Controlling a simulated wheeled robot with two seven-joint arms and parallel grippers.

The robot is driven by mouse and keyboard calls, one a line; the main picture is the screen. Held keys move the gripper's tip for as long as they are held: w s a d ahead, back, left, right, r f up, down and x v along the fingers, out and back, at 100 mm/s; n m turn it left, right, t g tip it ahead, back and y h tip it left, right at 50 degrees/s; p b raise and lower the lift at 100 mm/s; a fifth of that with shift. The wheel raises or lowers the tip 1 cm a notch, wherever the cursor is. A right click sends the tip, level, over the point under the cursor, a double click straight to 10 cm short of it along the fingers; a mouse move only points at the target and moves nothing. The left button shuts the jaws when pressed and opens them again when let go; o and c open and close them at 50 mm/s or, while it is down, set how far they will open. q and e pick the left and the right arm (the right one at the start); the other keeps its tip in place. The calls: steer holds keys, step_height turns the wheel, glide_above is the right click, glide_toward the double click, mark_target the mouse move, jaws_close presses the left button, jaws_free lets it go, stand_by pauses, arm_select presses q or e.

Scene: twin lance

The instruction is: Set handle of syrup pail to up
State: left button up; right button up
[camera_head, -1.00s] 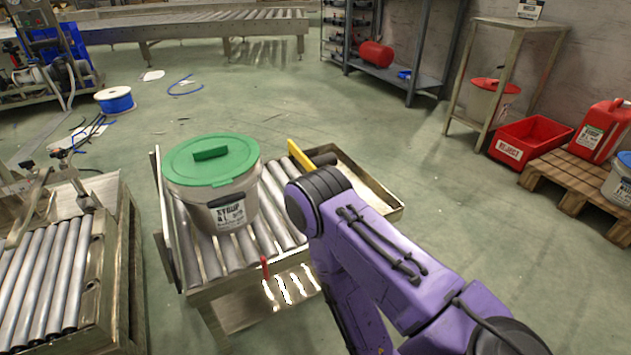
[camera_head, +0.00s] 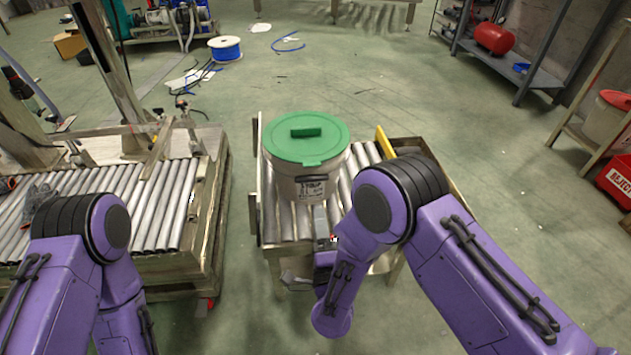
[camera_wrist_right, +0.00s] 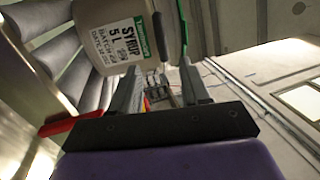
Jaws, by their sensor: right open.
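The syrup pail (camera_head: 285,182) is a light grey tub with a green lid (camera_head: 330,135), upright on a short roller stand. Its handle is down, with the dark grip (camera_head: 312,178) low across the front above the label. The grip also shows in the right wrist view (camera_wrist_right: 161,36), just beyond the fingertips. My right gripper (camera_head: 321,208) is at the front of the pail, below the handle. In the right wrist view my right gripper (camera_wrist_right: 163,68) has its fingers apart and nothing clearly between them. My left arm shows at lower left, but its gripper is out of view.
The roller stand (camera_head: 264,225) has side rails and a yellow piece (camera_head: 385,142) at the pail's right. Another roller conveyor (camera_head: 215,195) stands to the left across a floor gap. A red reject bin (camera_head: 617,178) is at the far right.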

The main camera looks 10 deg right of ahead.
mark_target(314, 181)
steer(key=b+x, duration=0.1)
steer(key=x, duration=0.9)
steer(key=shift+w+d+r+b, duration=0.2)
steer(key=shift+w+b, duration=0.05)
steer(key=shift+b, duration=0.05)
jaws_close()
